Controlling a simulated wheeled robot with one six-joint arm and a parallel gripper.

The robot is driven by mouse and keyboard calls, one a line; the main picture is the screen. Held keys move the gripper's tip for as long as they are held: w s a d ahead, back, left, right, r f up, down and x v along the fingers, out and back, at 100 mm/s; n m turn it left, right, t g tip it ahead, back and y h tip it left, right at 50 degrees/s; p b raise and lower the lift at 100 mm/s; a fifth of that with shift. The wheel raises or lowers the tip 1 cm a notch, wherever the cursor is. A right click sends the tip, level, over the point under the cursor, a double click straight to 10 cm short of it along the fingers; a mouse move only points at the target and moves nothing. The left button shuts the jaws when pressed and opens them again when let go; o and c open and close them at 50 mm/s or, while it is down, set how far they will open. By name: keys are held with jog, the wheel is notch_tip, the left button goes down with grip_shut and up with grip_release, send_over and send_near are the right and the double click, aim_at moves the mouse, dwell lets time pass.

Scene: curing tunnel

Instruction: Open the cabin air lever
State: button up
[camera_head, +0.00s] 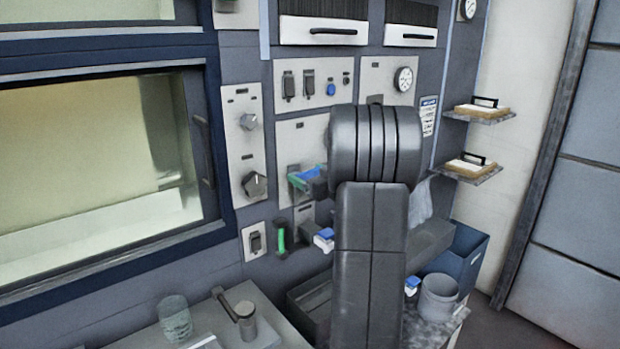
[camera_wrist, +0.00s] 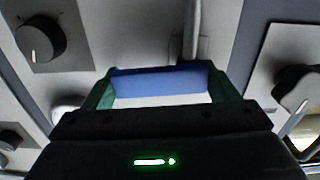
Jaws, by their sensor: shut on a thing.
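A blue handle (camera_head: 311,172) on a pale wall panel sits just left of my arm in the head view. I take it for the cabin air lever, but no label on it is readable. In the wrist view the blue handle (camera_wrist: 160,81) spans the space between my green-padded fingers. My gripper (camera_wrist: 162,86) is shut on this handle. In the head view my gripper (camera_head: 303,179) is partly hidden behind my own arm, and so is much of the panel. The lever's pivot and its exact angle cannot be made out.
A green-handled lever (camera_head: 280,236) and a blue-and-white handle (camera_head: 324,239) stick out below the panel. Dark knobs (camera_head: 255,184) are to the left. A glass (camera_head: 174,318) stands on the counter below. Shelves (camera_head: 472,172) jut out at the right.

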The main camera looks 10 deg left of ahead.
aim_at(292, 165)
jog(key=n+b, duration=0.1)
jog(key=n, duration=0.1)
jog(key=n+b, duration=0.1)
jog(key=b, duration=0.1)
jog(key=shift+s+a+r+n+b, duration=0.1)
jog(key=shift+s+r+n+b, duration=0.05)
jog(key=shift+r+n+b, duration=0.2)
jog(key=n+b, duration=0.2)
jog(key=n, duration=0.1)
jog(key=r+n+b, duration=0.1)
jog(key=shift+s+a+n+b, duration=0.25)
jog(key=shift+s+n+b, duration=0.05)
jog(key=shift+n, duration=0.05)
jog(key=n+b, duration=0.2)
jog(key=n, duration=0.1)
jog(key=s+n+b, duration=0.1)
jog(key=shift+a+r+n, duration=0.2)
jog(key=shift+a+n, duration=0.1)
jog(key=shift+s+a+r+n+b, duration=0.1)
jog(key=shift+s+a+n+b, duration=0.1)
jog(key=shift+n+b, duration=0.8)
jog(key=shift+s+a+r+n+b, duration=0.1)
jog(key=shift+s+a+n+b, duration=0.05)
jog(key=shift+n+b, duration=0.8)
jog(key=shift+n, duration=0.25)
jog(key=o, duration=1.3)
jog(key=shift+s, duration=0.1)
